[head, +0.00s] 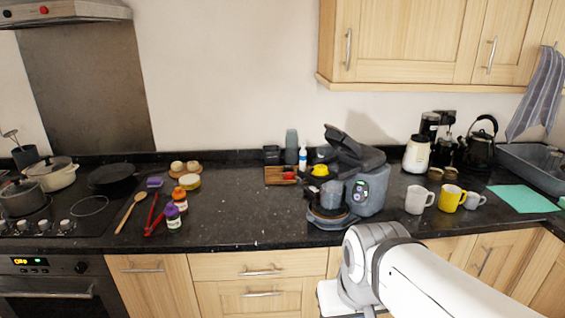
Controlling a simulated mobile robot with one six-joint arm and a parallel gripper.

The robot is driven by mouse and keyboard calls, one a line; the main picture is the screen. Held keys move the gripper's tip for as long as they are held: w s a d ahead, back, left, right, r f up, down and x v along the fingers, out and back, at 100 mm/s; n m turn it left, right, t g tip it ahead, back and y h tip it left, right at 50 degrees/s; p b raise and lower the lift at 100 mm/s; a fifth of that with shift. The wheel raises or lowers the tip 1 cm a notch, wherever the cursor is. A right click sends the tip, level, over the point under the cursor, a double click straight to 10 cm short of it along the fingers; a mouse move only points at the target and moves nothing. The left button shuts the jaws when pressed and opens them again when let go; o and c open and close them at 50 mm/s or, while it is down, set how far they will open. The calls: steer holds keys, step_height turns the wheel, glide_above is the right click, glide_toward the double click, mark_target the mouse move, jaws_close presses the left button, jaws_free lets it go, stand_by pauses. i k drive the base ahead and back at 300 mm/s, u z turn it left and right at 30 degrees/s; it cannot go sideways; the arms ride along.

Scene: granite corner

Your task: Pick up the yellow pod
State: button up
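A small yellow item (320,170), which looks like the yellow pod, sits just left of the grey coffee machine (369,192). The machine's raised lid leans over that area, and its drip tray stands in front. A red pod-like item (289,176) lies to the left on a wooden board (273,181). My white arm comes in from the lower right, below the machine and in front of the counter edge. My gripper does not show.
A white mug (416,202), a yellow mug (449,199) and a grey mug (474,201) stand right of the machine. A white bottle (302,158) and a grey cup (291,139) stand behind the board.

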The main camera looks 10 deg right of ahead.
mark_target(320, 170)
steer(key=z, duration=0.3)
steer(key=i, duration=1)
steer(key=z, duration=0.85)
